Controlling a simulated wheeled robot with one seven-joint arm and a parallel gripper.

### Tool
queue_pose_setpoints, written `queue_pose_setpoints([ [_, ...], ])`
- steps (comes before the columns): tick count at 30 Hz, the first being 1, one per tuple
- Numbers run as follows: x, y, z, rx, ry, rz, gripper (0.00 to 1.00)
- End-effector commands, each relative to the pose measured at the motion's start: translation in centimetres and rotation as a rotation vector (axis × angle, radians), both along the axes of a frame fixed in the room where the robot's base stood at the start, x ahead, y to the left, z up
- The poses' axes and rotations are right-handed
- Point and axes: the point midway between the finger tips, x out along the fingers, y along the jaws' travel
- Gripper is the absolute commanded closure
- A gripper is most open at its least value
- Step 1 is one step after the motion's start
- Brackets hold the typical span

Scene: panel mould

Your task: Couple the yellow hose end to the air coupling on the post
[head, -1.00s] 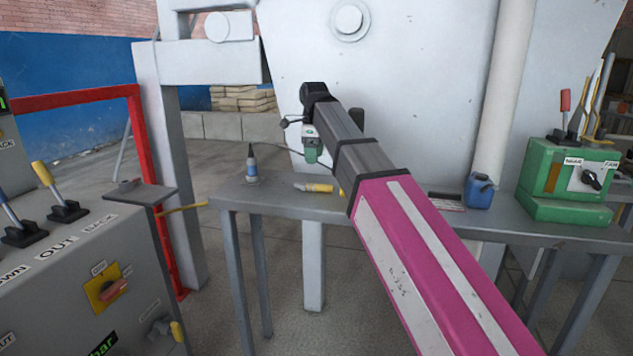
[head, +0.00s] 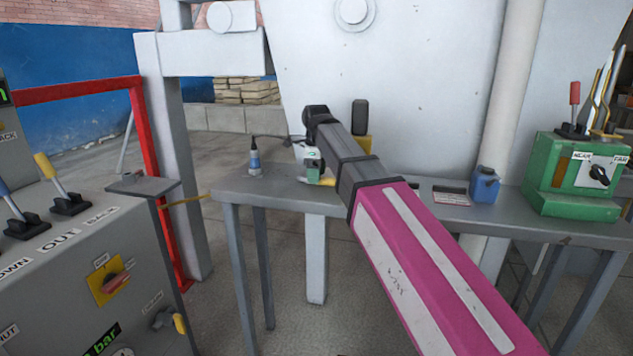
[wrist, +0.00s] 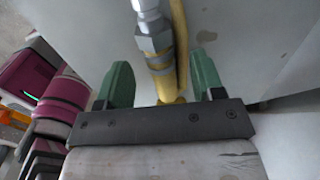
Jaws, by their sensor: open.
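The yellow hose end (wrist: 164,84) lies on the grey table, its silver hex fitting (wrist: 153,34) pointing up in the wrist view. In the head view a bit of its yellow (head: 324,182) shows under my gripper, and the rest is hidden. My gripper (wrist: 164,82) is open, with one green finger on each side of the yellow hose end. Gaps show between the fingers and the hose. In the head view my gripper (head: 313,166) is low over the table. I cannot surely make out the air coupling on the post.
A blue-and-white bottle (head: 254,160) stands left on the table (head: 400,212). A blue can (head: 485,185) and a green lever box (head: 575,175) are at its right. A control cabinet (head: 60,285) and red frame (head: 148,150) stand left. A white machine panel (head: 400,70) rises behind.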

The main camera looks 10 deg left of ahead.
Motion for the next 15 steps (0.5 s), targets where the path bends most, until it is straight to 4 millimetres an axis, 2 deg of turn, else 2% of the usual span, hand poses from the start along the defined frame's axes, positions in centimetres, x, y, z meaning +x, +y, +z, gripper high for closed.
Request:
queue_pose_setpoints([
  [4, 0.0, 0.0, -1.5, 0.0, 0.0, 0.0, 0.38],
  [11, 0.0, 0.0, -1.7, 0.001, -0.001, 0.0, 0.38],
  [14, 0.0, 0.0, -1.6, 0.0, -0.001, 0.0, 0.68],
  [15, 0.1, 0.0, -1.6, 0.0, -0.001, 0.0, 0.81],
])
